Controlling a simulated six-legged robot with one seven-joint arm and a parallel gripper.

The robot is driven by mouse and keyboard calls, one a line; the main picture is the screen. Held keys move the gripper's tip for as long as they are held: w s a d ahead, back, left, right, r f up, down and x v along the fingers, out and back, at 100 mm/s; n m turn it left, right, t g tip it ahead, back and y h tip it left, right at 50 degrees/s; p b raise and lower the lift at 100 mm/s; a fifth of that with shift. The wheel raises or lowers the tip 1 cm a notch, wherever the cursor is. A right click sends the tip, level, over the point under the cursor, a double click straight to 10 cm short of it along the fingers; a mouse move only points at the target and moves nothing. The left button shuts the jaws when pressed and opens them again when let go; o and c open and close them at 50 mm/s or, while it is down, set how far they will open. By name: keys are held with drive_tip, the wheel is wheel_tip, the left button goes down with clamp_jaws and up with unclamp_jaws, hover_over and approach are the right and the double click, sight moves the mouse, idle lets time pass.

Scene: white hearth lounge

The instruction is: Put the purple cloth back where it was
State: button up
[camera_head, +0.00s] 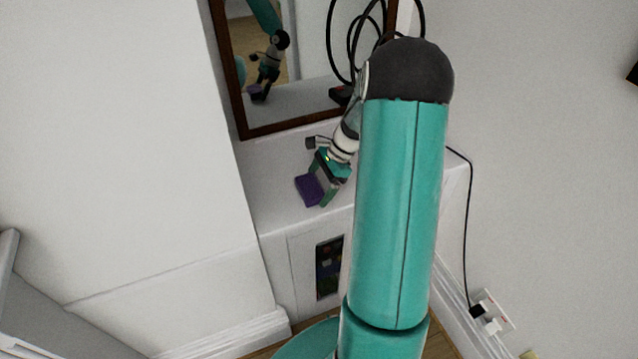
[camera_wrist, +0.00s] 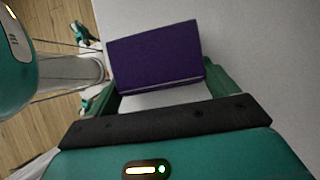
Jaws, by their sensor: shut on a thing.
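The purple cloth (camera_head: 309,190) is a small folded dark purple block. It is in my gripper (camera_head: 324,184), over the front part of a white cabinet top (camera_head: 275,205). In the wrist view the cloth (camera_wrist: 155,58) sits between the two green fingers of my gripper (camera_wrist: 165,80), which are shut on it. I cannot tell whether the cloth touches the cabinet top or is a little above it.
A wood-framed mirror (camera_head: 243,110) leans at the back of the cabinet top and reflects my arm. A coiled black cable (camera_head: 340,45) stands at its right. A wall socket (camera_head: 492,312) with plugs is low at right. The cabinet top left of my gripper is clear.

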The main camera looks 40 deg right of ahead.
drive_tip(key=shift+s+f, duration=0.1)
drive_tip(key=shift+f, duration=0.15)
